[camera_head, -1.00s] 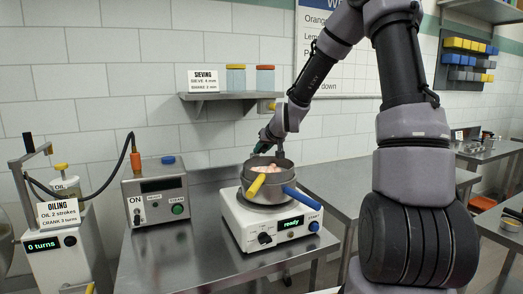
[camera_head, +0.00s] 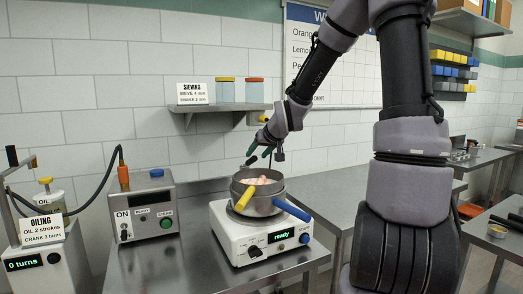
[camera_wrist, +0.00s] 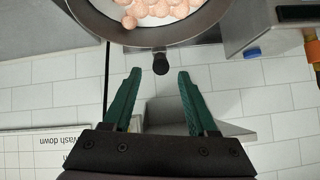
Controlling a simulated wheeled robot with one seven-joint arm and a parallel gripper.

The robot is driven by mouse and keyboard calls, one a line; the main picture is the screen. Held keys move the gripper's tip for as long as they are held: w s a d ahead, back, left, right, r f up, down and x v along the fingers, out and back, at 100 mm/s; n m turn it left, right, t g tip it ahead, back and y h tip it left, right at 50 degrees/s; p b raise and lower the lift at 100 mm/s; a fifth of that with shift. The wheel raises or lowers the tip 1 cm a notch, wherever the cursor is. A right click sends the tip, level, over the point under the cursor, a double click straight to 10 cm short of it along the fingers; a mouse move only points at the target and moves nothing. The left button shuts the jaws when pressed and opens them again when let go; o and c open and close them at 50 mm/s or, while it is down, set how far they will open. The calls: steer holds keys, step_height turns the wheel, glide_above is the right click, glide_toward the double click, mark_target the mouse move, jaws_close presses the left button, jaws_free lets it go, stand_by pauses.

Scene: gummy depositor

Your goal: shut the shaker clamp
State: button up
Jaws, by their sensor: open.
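The shaker (camera_head: 232,240) is a white box with a green "ready" display, a dark knob and a blue start button. Stacked round metal sieve pans (camera_head: 262,206) sit on it, with a yellow handle (camera_head: 246,197) and a blue handle (camera_head: 291,210). Pinkish gummies lie in the top pan; they also show in the wrist view (camera_wrist: 155,8). A black knob (camera_wrist: 160,66) sticks out from the pan rim in the wrist view; it may be the clamp's lever, but I cannot tell. My gripper (camera_wrist: 158,74) is open, green fingertips on either side of that knob, apart from it. In the head view my gripper (camera_head: 259,157) is above the pans' back edge.
A grey control box (camera_head: 145,208) and the oiling unit (camera_head: 40,265) stand left. A wall shelf (camera_head: 222,107) with jars and a sieving sign is behind. Steel tables (camera_head: 400,187) extend right.

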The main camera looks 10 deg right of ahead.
steer(key=shift+v, duration=1.8)
steer(key=shift+s, duration=0.1)
steer(key=shift+c, duration=0.3)
